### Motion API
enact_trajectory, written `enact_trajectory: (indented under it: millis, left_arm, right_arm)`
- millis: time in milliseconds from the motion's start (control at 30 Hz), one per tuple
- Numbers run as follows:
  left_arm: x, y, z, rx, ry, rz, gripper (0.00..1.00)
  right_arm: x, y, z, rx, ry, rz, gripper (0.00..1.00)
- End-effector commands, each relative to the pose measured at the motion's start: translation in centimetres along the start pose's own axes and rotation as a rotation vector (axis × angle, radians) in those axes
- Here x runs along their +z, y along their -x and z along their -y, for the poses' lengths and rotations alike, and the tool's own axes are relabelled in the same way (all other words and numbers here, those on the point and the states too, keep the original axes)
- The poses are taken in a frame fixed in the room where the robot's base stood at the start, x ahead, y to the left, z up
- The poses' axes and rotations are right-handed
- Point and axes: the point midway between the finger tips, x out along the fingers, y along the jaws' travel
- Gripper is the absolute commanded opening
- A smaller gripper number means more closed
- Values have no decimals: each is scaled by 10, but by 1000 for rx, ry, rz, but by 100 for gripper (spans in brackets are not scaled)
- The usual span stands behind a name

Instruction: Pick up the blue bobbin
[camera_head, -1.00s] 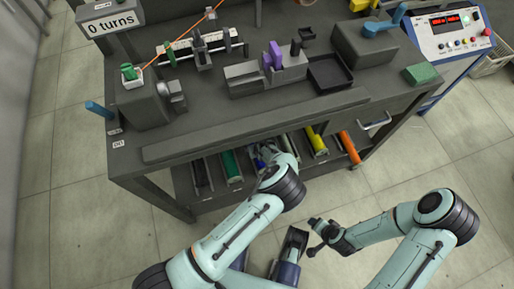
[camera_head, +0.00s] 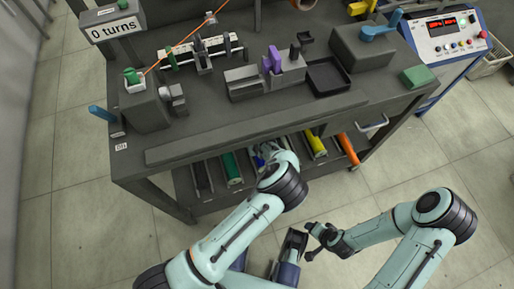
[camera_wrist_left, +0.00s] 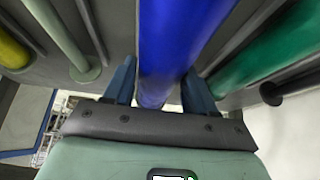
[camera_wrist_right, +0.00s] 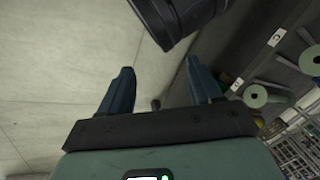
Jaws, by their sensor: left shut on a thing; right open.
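The blue bobbin (camera_wrist_left: 178,40) fills the middle of the left wrist view, between the two fingers of my left gripper (camera_wrist_left: 162,88). The gripper is shut on it. In the head view the bobbin (camera_head: 257,160) is mostly hidden behind my left wrist at the lower shelf, between the green and yellow bobbins. My right gripper (camera_wrist_right: 160,92) is open and empty, held over the floor in front of the bench.
On the lower shelf, a green bobbin (camera_head: 232,168), a yellow bobbin (camera_head: 315,145) and an orange bobbin (camera_head: 348,148) lie in a row of slots. The bench top (camera_head: 230,110) with its front edge overhangs the shelf. Floor (camera_head: 420,150) at the right is clear.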

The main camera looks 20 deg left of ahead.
Motion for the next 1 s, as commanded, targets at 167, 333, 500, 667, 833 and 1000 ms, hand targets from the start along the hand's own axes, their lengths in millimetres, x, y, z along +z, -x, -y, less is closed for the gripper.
enact_trajectory:
  millis: [167, 333, 500, 667, 833, 1000]
  left_arm:
    - [37, 22, -1, 0, -5, 3, 18]
    - [82, 48, -1, 2, -6, 3, 18]
    - [120, 69, -1, 1, -6, 1, 18]
    - [143, 81, -1, 2, -4, 0, 18]
    - [155, 87, 0, 0, -3, 1, 18]
    - [157, 88, 0, 0, -1, 1, 18]
  right_arm:
    - [16, 14, 5, -3, 4, 46, 64]
    - [31, 26, 9, -6, 8, 93, 64]
    - [42, 35, 11, -8, 10, 128, 64]
    - [48, 39, 12, -9, 12, 146, 64]
    - [50, 41, 13, -9, 12, 154, 64]
    - [51, 41, 13, -9, 13, 156, 64]
